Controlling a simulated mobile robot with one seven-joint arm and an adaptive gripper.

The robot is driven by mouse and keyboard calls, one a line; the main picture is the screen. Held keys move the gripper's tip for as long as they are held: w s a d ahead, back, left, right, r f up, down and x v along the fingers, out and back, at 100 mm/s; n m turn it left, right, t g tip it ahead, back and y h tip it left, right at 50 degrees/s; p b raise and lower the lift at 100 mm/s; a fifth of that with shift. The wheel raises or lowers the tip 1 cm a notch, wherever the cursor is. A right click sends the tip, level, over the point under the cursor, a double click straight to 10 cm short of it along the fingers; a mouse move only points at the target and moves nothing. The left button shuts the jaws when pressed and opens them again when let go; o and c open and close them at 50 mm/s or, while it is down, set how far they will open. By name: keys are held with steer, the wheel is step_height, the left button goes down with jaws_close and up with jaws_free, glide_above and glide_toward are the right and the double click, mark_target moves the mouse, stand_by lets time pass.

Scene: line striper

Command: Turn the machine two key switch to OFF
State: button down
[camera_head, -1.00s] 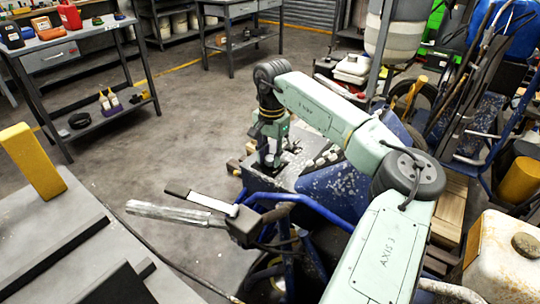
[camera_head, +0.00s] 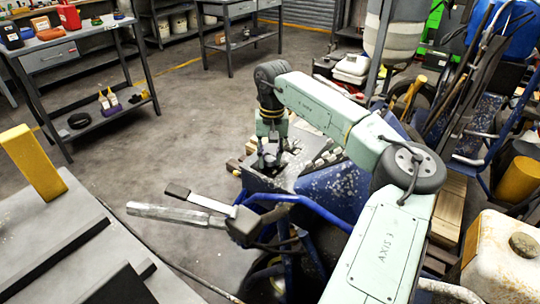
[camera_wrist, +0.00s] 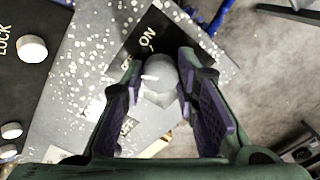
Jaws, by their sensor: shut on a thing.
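The key switch (camera_wrist: 160,88) is a grey rounded knob in the wrist view, standing on a speckled grey panel (camera_wrist: 85,70). A black plate with an "ON" label (camera_wrist: 147,40) lies beyond it, and a partly hidden label (camera_wrist: 127,126), seemingly ending in "FF", lies nearer, by my left finger. My gripper (camera_wrist: 162,92) has its purple-padded fingers on both sides of the knob and is shut on it. In the head view my gripper (camera_head: 270,162) is low over the top of the blue machine (camera_head: 335,188), and the switch is hidden there.
In the wrist view, white round knobs (camera_wrist: 32,49) stand on a black "LOCK" plate at left. In the head view, a handlebar with a grey grip (camera_head: 175,215) crosses in front of the machine. A grey bench (camera_head: 60,245) is at near left. Open floor (camera_head: 190,120) lies beyond.

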mark_target(272, 159)
stand_by(0.5)
steer(key=c, duration=1.2)
jaws_free()
steer(key=shift+c, duration=0.2)
step_height(272, 159, up, 12)
steer(key=shift+d, duration=0.2)
